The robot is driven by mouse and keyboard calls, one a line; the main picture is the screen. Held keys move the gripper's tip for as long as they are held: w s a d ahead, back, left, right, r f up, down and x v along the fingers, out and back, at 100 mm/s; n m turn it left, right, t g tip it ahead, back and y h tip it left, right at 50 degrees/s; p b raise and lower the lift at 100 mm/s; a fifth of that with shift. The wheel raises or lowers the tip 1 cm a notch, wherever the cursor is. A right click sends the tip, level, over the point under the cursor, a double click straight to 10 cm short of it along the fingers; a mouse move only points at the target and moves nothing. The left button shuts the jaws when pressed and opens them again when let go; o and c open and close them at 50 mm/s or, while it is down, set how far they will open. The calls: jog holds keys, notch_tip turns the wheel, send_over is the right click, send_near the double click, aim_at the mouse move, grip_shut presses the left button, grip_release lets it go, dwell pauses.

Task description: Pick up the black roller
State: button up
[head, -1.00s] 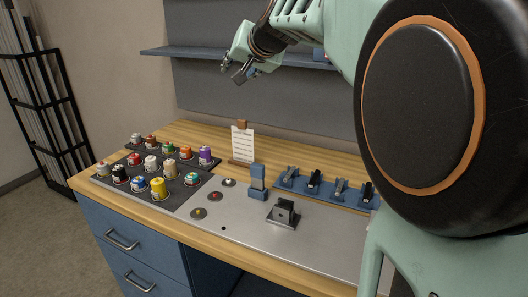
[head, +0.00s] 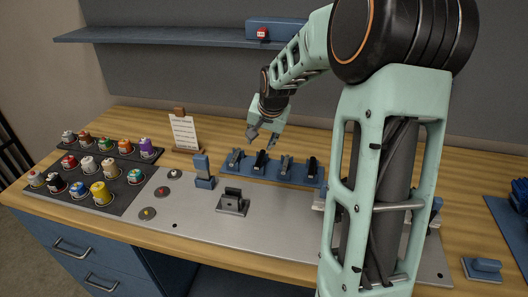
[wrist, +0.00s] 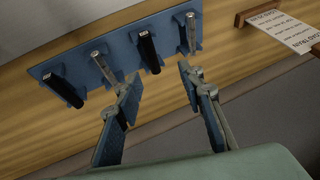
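A blue rack (head: 228,168) on the bench holds a row of small rollers, dark and metallic grey by turns. One black roller (head: 260,161) is second from the left in the head view. Another black roller (head: 311,168) is at the right end. The wrist view shows the first black roller (wrist: 148,50) and the other black one (wrist: 66,90) with the order reversed. My gripper (head: 263,138) is open and empty, above the left half of the rack. In the wrist view its fingertips (wrist: 158,77) are spread on either side below the first black roller, apart from it.
Grey rollers (wrist: 103,67) stand close beside the black ones. A clipboard with paper (head: 185,132) stands left of the rack. A blue upright block (head: 203,170) and a dark metal fixture (head: 233,202) are in front. Paint pots (head: 101,192) fill the left. A shelf (head: 180,35) hangs behind.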

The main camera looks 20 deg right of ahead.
aim_at(261, 158)
jog(key=f, duration=0.2)
jog(key=w+d+f, duration=0.1)
jog(key=f, duration=0.2)
jog(key=shift+w+d+f, duration=0.15)
jog(key=shift+w+f, duration=0.1)
jog(key=shift+f, duration=0.05)
jog(key=shift+p+x, duration=0.4)
jog(key=shift+x, duration=2.2)
jog(key=shift+w+d, duration=0.15)
jog(key=shift+w, duration=0.15)
jog(key=shift+f+b, duration=0.3)
grip_shut()
